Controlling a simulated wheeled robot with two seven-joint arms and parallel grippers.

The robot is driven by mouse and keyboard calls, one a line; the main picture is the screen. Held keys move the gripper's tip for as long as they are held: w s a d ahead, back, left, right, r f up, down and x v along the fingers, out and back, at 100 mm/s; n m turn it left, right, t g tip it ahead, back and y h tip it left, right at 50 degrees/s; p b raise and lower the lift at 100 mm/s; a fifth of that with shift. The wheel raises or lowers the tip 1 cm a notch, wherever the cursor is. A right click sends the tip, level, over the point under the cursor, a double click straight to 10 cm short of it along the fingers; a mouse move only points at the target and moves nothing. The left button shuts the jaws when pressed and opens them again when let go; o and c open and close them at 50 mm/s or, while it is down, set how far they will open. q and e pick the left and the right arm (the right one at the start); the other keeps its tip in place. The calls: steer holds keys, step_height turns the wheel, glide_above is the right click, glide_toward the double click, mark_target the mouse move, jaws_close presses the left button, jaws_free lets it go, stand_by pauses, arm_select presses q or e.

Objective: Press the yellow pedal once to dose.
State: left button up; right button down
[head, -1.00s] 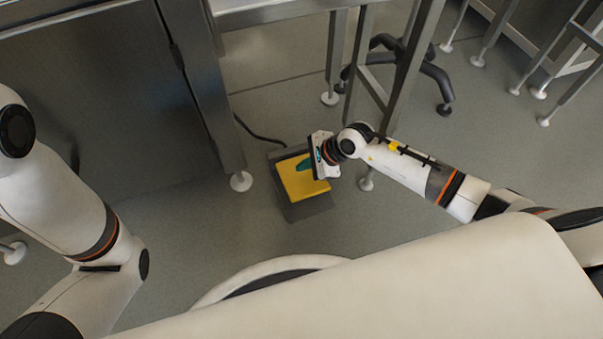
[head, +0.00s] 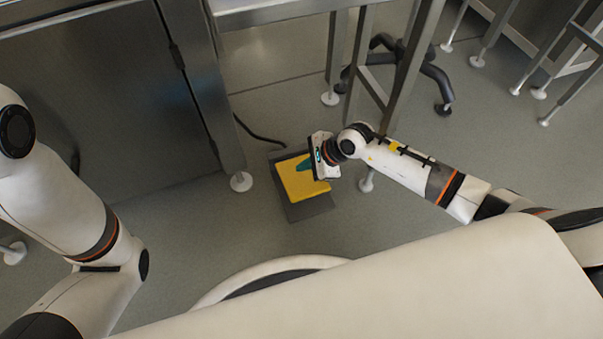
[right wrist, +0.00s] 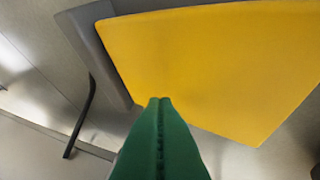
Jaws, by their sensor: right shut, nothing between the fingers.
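The yellow pedal (head: 298,181) sits in a dark grey housing (head: 308,207) on the floor. It fills much of the right wrist view (right wrist: 215,65). My right gripper (head: 304,164) is shut and empty, its green fingers over the upper part of the pedal in the head view. In the right wrist view the closed fingertips (right wrist: 160,101) overlap the pedal's near edge. I cannot tell whether they touch its surface. My left arm shows at the left of the head view, but its gripper is out of view.
A dark cable (head: 258,130) runs from the housing to the back left. A steel cabinet (head: 110,90) stands to the left, and steel table legs (head: 412,75) stand behind my right arm. A black wheeled base (head: 436,77) is farther back. Floor in front of the pedal is clear.

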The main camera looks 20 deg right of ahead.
mark_target(308, 178)
stand_by(0.7)
steer(key=shift+s+f, duration=0.1)
steer(key=shift+f, duration=0.3)
steer(key=shift+s+f+b, duration=0.35)
steer(key=shift+f+b, duration=0.15)
steer(key=shift+f, duration=0.4)
steer(key=shift+s+f+b, duration=0.3)
steer(key=shift+f+b, duration=0.2)
steer(key=shift+f, duration=0.35)
stand_by(1.3)
steer(key=shift+w+r+p, duration=0.15)
steer(key=shift+r+p, duration=0.35)
steer(key=shift+r, duration=0.1)
steer(key=shift+w+r+p, duration=0.15)
steer(key=shift+r+p, duration=0.35)
steer(key=shift+r, duration=0.1)
steer(key=shift+w+r+p, duration=0.25)
steer(key=shift+r+p, duration=0.3)
steer(key=shift+r, duration=0.2)
steer(key=shift+w+r, duration=0.1)
